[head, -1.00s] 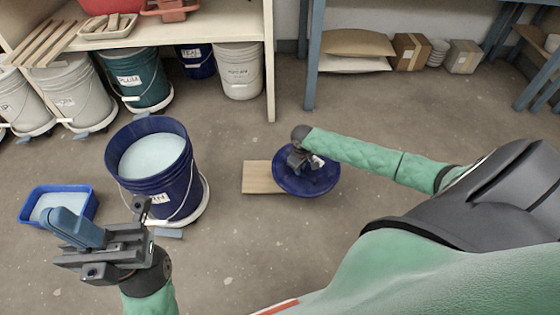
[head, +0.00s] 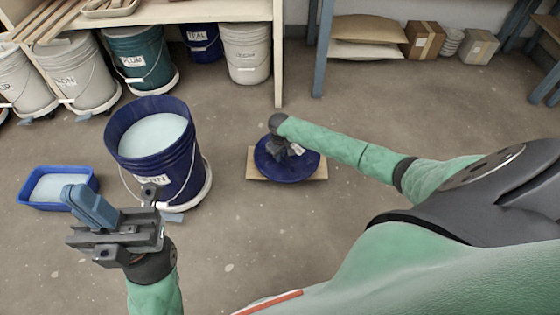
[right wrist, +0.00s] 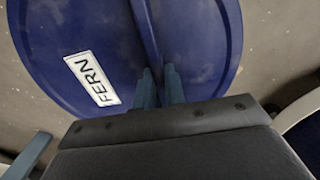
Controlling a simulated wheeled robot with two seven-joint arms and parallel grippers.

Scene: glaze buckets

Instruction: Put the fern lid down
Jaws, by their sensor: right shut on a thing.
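The fern lid (head: 286,172) is a dark blue disc over a flat wooden board (head: 252,164) on the floor. Its white FERN label shows in the right wrist view (right wrist: 91,79). My right gripper (head: 284,148) is shut on the raised rib across the lid's top (right wrist: 148,35). Board edges show on both sides of the lid; I cannot tell whether the lid touches the board. My left gripper (head: 92,205) is at the lower left, its blue fingers together with no gap visible, and nothing seen in it.
An open blue bucket (head: 180,170) of pale liquid stands on a white dolly left of the lid. A blue tray (head: 30,200) is further left. Shelves with several buckets stand behind; a post (head: 278,60) rises behind the lid. Floor in front is clear.

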